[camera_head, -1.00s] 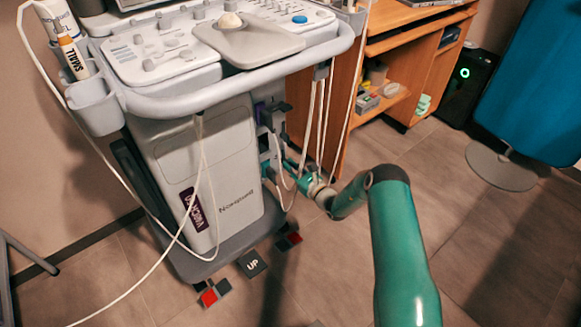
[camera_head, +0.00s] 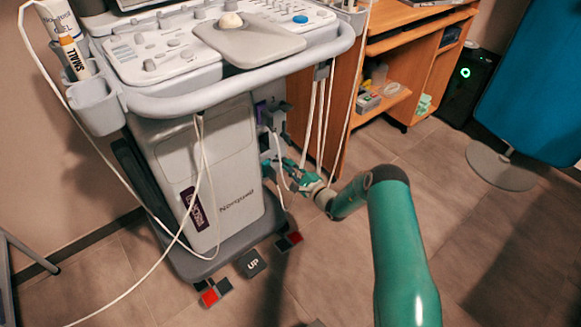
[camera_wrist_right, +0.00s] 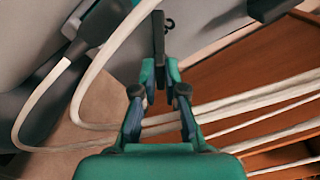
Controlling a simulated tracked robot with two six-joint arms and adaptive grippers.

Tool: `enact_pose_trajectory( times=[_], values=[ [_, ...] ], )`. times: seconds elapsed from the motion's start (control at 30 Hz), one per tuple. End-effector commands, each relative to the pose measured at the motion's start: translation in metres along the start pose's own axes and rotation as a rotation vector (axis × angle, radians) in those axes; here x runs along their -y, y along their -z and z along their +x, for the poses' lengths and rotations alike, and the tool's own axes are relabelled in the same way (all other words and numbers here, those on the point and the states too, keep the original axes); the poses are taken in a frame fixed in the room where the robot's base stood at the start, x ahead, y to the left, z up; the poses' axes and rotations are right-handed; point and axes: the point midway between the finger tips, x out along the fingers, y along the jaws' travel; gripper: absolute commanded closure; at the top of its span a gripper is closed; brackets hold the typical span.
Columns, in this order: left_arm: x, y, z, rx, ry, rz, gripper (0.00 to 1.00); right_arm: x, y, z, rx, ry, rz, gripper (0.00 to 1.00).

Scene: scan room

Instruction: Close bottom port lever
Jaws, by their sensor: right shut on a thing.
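The ultrasound cart (camera_head: 225,160) stands left of centre, with dark port levers on its right side. The bottom port lever shows in the right wrist view as a dark upright bar (camera_wrist_right: 158,40). My right gripper (camera_head: 284,166) is at the lower ports on the cart's side, partly hidden by white cables in the head view. In the right wrist view my right gripper (camera_wrist_right: 160,72) is closed around the lower end of this dark bar. My left gripper is not in view.
White cables (camera_head: 322,125) hang close to my right gripper and also cross the right wrist view (camera_wrist_right: 255,100). A wooden desk (camera_head: 352,100) stands behind. Foot pedals (camera_head: 213,292) lie before the cart. The floor at right is mostly clear.

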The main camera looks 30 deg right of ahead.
Motion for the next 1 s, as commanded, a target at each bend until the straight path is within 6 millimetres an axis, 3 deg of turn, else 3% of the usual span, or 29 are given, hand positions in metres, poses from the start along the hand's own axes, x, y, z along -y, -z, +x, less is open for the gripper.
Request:
enact_pose_trajectory(
  times=[0.6, 1.0],
  values=[
    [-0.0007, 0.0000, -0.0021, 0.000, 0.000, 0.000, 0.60, -0.0088, -0.0009, -0.0008, 0.005, -0.012, -0.499, 1.00],
    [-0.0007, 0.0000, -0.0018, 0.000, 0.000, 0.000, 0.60, -0.0103, -0.0006, -0.0008, 0.005, -0.015, -0.523, 1.00]
  ],
)
